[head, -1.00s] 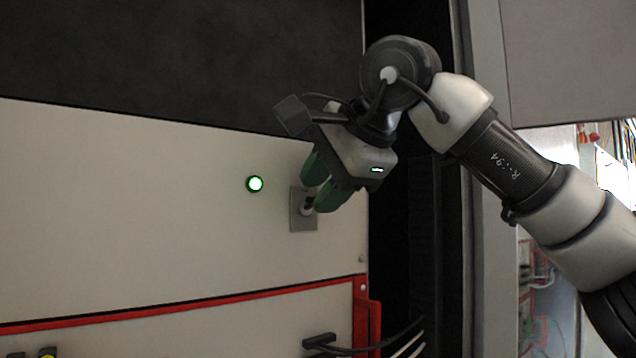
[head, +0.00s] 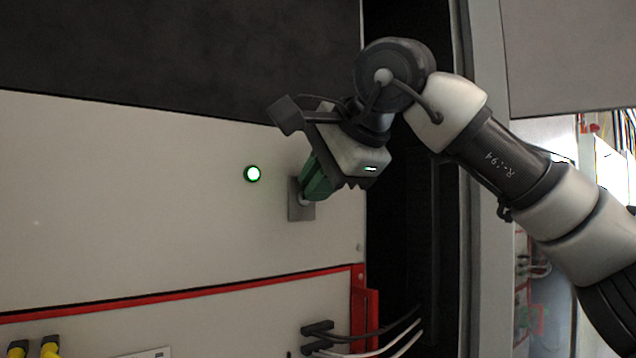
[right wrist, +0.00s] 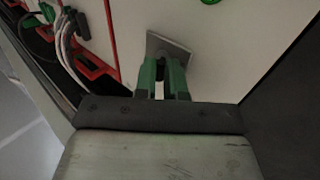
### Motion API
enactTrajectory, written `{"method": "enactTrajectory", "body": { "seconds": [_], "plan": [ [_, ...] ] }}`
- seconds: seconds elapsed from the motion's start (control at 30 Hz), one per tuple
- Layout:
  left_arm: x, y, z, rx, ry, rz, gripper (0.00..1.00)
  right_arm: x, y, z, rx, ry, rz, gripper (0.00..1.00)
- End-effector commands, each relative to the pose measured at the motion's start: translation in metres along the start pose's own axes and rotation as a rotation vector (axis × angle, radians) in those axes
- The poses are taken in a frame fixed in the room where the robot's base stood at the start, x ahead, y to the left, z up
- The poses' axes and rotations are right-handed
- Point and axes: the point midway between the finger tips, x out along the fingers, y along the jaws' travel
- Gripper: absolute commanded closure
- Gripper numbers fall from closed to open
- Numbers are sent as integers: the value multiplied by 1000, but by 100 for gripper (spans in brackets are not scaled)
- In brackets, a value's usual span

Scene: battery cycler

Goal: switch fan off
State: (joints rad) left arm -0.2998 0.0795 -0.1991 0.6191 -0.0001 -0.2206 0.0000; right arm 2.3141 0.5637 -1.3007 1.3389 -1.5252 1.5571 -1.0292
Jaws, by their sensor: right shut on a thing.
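The fan switch sits on a square grey plate (head: 301,211) on the white panel, and its knob is mostly hidden by my fingers. A round lamp (head: 252,174) with a green rim glows left of the plate. My right gripper (head: 310,192) has its green fingers closed on the switch knob (right wrist: 161,68). The right wrist view shows both green fingers either side of the dark knob, in front of the tilted grey plate (right wrist: 179,50). The lamp's green rim also shows at the top of that view (right wrist: 209,1). My left gripper is not in view.
A red-edged panel (head: 180,303) lies below, with black plugs and cables (head: 345,335) at lower right and yellow connectors (head: 48,346) at lower left. A dark gap (head: 400,240) runs right of the white panel. The panel left of the lamp is clear.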

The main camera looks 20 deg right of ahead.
Motion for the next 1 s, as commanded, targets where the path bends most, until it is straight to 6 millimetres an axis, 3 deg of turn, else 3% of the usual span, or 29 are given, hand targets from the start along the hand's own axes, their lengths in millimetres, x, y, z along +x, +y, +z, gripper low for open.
{"method": "enactTrajectory", "body": {
  "seconds": [0.27,0.47,1.0],
  "plan": [
    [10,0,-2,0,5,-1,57,0,3,0,1,-1,-44,100],
    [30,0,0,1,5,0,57,3,9,0,-1,-2,-119,100],
    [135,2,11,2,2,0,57,16,32,1,-1,-2,-591,100]
  ]
}}
